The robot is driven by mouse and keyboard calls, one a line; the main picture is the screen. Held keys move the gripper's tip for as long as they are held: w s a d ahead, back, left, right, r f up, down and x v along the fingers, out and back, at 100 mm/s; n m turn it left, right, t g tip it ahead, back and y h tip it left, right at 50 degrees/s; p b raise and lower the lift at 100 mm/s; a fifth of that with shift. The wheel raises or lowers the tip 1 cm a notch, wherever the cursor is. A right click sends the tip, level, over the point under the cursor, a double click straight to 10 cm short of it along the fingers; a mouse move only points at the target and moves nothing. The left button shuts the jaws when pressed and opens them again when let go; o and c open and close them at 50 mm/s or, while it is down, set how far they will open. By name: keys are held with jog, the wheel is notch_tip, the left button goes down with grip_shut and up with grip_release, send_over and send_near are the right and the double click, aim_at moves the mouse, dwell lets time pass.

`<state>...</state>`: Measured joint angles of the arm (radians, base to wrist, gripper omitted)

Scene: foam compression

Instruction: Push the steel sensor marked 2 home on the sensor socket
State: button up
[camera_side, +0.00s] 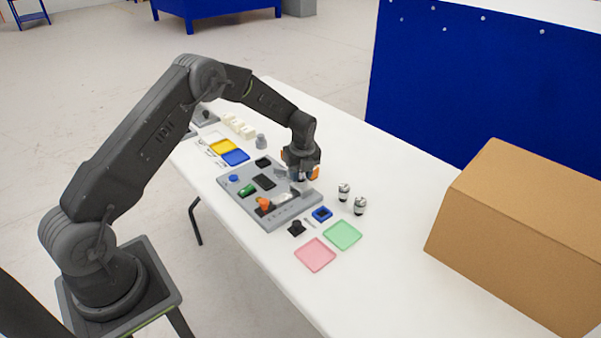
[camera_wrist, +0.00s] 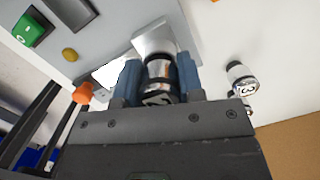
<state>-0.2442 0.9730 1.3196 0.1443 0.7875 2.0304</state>
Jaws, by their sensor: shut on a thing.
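My gripper (camera_wrist: 159,66) is shut on a steel sensor (camera_wrist: 159,72) with black bands, held between its blue fingers. The mark on its near end is foreshortened and looks like a 2. The sensor's far end lies against or just in front of a light grey block (camera_wrist: 152,38), which appears to be the sensor socket. I cannot tell how deep the sensor sits. In the side view my gripper (camera_side: 301,174) is low over the right back part of the grey board (camera_side: 238,193), hiding most of the sensor and socket.
Two other steel sensors (camera_side: 344,191) (camera_side: 360,205) stand right of the board; one marked 3 (camera_wrist: 242,85) shows in the wrist view. A cardboard box (camera_side: 520,235) is at right.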

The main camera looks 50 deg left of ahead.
jog(key=shift+s+f, duration=0.25)
jog(key=shift+f, duration=0.6)
jog(key=o, duration=1.1)
jog(key=shift+a+f, duration=0.1)
jog(key=shift+c, duration=0.2)
notch_tip(320, 180, up, 16)
jog(key=d, duration=0.2)
jog(key=s+d+r+n+t, duration=0.2)
jog(key=s+d+r+n, duration=0.3)
jog(key=r, duration=0.4)
jog(key=s+d+r+n, duration=0.3)
jog(key=s+r+n, duration=0.25)
jog(key=s, duration=0.45)
jog(key=s+d+n+t+h, duration=0.1)
jog(key=s+d+n+t, duration=0.2)
jog(key=s+n, duration=0.8)
jog(key=s+d, duration=0.2)
jog(key=s, duration=0.4)
jog(key=shift+s+d+f, duration=0.15)
jog(key=shift+s+f, duration=0.15)
jog(key=shift+s, duration=0.1)
